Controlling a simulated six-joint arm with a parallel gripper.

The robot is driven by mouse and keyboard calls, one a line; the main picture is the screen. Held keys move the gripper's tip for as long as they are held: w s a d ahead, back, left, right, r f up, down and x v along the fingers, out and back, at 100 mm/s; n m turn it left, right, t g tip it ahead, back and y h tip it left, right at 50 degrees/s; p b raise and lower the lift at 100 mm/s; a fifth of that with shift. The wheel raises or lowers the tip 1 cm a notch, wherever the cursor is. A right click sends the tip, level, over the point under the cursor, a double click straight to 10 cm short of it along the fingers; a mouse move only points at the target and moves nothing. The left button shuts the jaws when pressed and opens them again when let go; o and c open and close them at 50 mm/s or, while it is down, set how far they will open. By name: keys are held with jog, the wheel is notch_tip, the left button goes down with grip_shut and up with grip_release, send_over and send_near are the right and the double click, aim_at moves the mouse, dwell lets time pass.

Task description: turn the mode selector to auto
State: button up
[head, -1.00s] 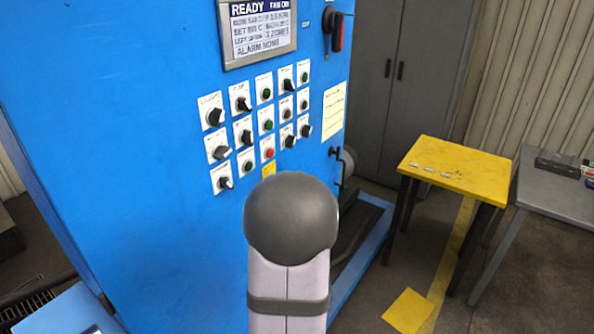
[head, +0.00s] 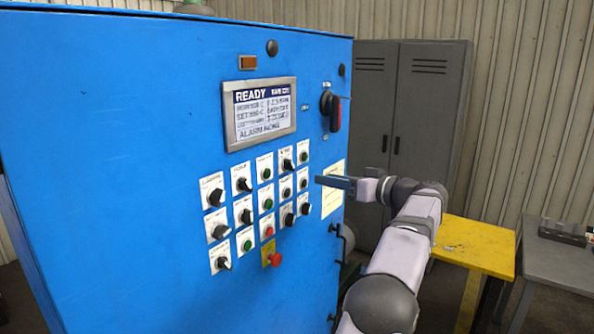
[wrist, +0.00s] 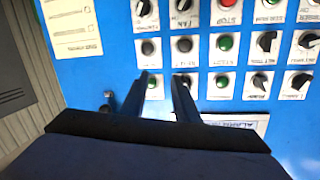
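The blue cabinet's control panel carries rows of black selector knobs and round push buttons on white plates. The labels are too blurred to tell which knob is the mode selector. Black knobs show in the left columns, such as the top-left knob (head: 215,196) and the one beside it (head: 242,184), and higher up to the right (head: 287,164). My gripper (head: 320,181) is in front of the panel's right edge, pointing left. In the wrist view, my gripper (wrist: 161,80) has its two blue fingers apart with nothing held. The right finger overlaps one control there.
A display reading READY (head: 262,112) sits above the controls. A red-handled rotary switch (head: 333,110) is at upper right, and a red emergency button (head: 275,260) sticks out below. A yellow table (head: 478,246) and grey lockers (head: 412,130) stand to the right.

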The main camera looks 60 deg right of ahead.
aim_at(293, 165)
jog(key=a+r+n+y, duration=0.1)
jog(key=n, duration=0.2)
jog(key=a+r+n+t, duration=0.1)
jog(key=n, duration=0.3)
jog(key=a+r+n+y, duration=0.1)
jog(key=a+n, duration=0.1)
jog(key=n, duration=0.1)
jog(key=shift+w+r+t+y, duration=0.2)
jog(key=shift+w+t+y, duration=0.1)
jog(key=shift+w, duration=0.1)
jog(key=w+p, duration=0.4)
jog(key=w, duration=0.1)
jog(key=shift+w+r, duration=0.2)
jog(key=shift+w+f+p, duration=0.25)
jog(key=shift+w+p, duration=0.15)
jog(key=shift+w, duration=0.5)
jog(key=shift+c, duration=0.3)
grip_shut()
